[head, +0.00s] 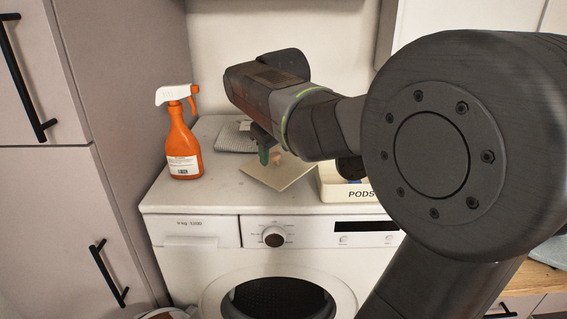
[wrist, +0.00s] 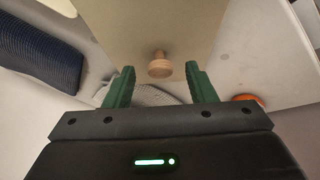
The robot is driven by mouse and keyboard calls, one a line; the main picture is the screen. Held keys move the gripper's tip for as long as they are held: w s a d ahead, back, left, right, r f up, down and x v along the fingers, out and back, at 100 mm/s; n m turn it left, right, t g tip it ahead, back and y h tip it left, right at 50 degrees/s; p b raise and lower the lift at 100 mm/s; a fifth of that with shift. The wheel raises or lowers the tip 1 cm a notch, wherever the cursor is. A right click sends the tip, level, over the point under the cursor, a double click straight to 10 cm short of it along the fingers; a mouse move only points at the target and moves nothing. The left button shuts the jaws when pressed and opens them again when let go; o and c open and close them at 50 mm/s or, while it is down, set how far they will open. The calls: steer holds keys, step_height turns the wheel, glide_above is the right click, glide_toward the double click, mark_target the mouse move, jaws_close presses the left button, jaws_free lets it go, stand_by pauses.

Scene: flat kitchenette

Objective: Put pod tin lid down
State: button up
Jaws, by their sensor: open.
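The pod tin lid (head: 278,176) is a flat cream square plate with a round wooden knob (wrist: 159,65). It lies on the white washing machine top, left of the pod tin (head: 335,188). The tin is cream with "PODS" on its front and is partly hidden by my arm. In the wrist view the lid (wrist: 196,20) fills the upper middle. My gripper (wrist: 160,86) is open, with one green finger on each side of the knob and a gap to both. In the head view my gripper (head: 264,152) is just above the lid.
An orange spray bottle (head: 182,142) with a white head stands at the left of the machine top (head: 216,190). A grey folded cloth (head: 235,138) lies behind the lid. Bare top lies between bottle and lid. Tall cabinets stand at the left.

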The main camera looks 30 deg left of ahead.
steer(key=shift+f, duration=0.1)
steer(key=shift+c, duration=0.2)
jaws_close()
